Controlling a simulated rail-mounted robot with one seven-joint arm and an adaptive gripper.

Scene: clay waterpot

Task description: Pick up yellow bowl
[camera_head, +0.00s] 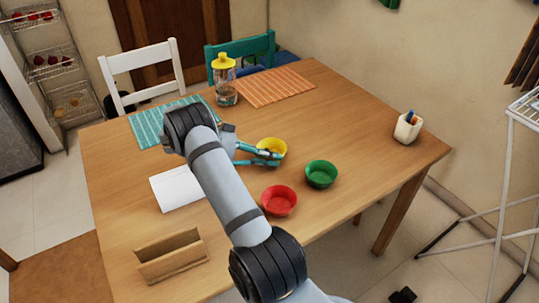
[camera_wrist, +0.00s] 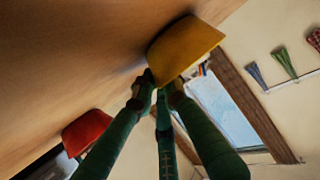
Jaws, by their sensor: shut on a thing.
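The yellow bowl (camera_head: 272,147) is at the middle of the wooden table in the head view. It also shows at the top centre of the wrist view (camera_wrist: 183,46), tilted in that picture. My gripper (camera_head: 277,159) is at the bowl's near side, with its teal fingers closed on it. In the wrist view the dark green fingers (camera_wrist: 160,80) meet at the bowl's lower edge. I cannot tell clearly whether the bowl touches the table.
A red bowl (camera_head: 279,201) and a green bowl (camera_head: 321,174) stand close by on the near side. A pen cup (camera_head: 408,127) is at the right, and a yellow-topped jar (camera_head: 225,82) at the back. A wooden holder (camera_head: 170,256) is at the near left. The table's right part is mostly clear.

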